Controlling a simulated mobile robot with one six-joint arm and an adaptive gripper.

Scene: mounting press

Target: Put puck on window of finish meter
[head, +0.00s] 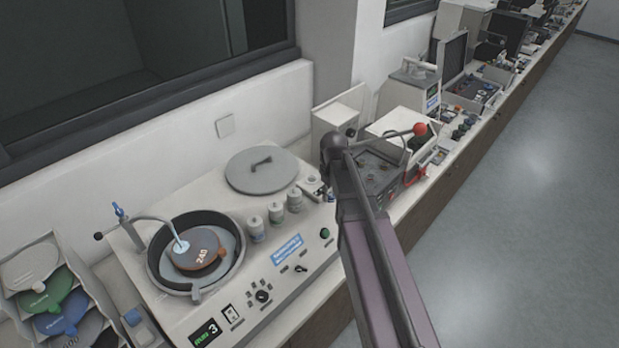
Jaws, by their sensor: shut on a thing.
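My arm (375,255) reaches up from the lower right, and its dark end joint (335,150) is beside the benchtop machines. My gripper and its fingertips cannot be made out; the arm seems to hide them. I cannot pick out the puck. I cannot tell which instrument is the finish meter, and no window is recognisable. A dark-topped device (378,172) stands just behind the arm and is partly covered by it. A white instrument with a small display (410,92) stands farther along the bench.
A grey lid (262,170) and several small bottles (275,212) are behind. A red-knobbed lever (420,129) sticks out. Coloured discs (60,315) stand left. The floor (540,200) is clear.

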